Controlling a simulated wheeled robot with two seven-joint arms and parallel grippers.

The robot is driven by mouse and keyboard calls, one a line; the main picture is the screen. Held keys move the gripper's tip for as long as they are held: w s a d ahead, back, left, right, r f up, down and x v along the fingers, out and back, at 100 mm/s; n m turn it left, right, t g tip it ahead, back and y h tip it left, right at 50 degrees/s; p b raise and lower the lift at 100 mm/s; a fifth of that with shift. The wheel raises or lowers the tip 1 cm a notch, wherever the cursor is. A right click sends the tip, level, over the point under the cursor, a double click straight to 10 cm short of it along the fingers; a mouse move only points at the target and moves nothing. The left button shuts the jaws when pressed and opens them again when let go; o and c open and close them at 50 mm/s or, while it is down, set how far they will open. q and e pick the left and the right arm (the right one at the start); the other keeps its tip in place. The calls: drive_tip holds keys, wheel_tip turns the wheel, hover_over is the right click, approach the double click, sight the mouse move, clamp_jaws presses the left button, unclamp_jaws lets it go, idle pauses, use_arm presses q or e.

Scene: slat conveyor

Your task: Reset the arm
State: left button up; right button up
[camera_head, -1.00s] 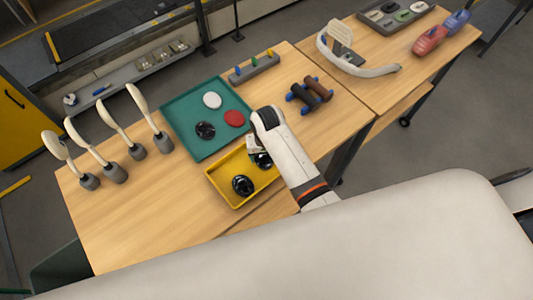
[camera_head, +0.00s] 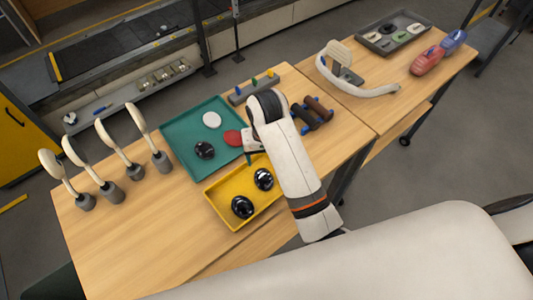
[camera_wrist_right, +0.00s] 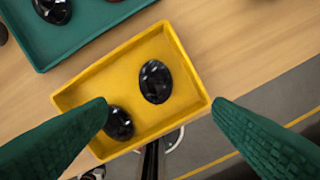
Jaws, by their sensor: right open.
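My right gripper (camera_head: 250,158) is above the far edge of the yellow tray in the head view, and my forearm comes up from the lower right. In the right wrist view its green fingers (camera_wrist_right: 160,103) are wide apart with nothing between them, above the yellow tray (camera_wrist_right: 190,121). The tray also shows in the head view (camera_head: 224,209). It holds two glossy black oval pieces, one near the middle (camera_wrist_right: 156,82) and one near the left finger (camera_wrist_right: 119,123). My left gripper is not in view.
A green tray (camera_head: 182,138) holds a black, a white and a red piece. Several white-handled tools in grey stands (camera_head: 107,182) line the table's left. Dark rollers (camera_head: 305,118), a white curved holder (camera_head: 370,91) and red and blue items lie to the right.

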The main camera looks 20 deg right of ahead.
idle(0.5)
drive_tip(key=s+d+f+n+t, duration=0.15)
drive_tip(key=s+d, duration=0.25)
drive_tip(key=s, duration=0.6)
drive_tip(key=s+d+n+t, duration=0.2)
drive_tip(key=s+d, duration=0.1)
drive_tip(key=s, duration=0.7)
wheel_tip(320, 180, down, 34)
drive_tip(key=s+g+b, duration=0.1)
drive_tip(key=g+b, duration=0.1)
drive_tip(key=b, duration=0.6)
drive_tip(key=s+d+f+b, duration=0.1)
drive_tip(key=s+f+b, duration=0.1)
drive_tip(key=s+f, duration=0.6)
drive_tip(key=s+d+f+b, duration=0.2)
drive_tip(key=s+f, duration=0.6)
drive_tip(key=f, duration=0.5)
drive_tip(key=shift+s+n+g+b, duration=0.15)
drive_tip(key=shift+n+g+b, duration=0.2)
drive_tip(key=shift+g+b, duration=0.15)
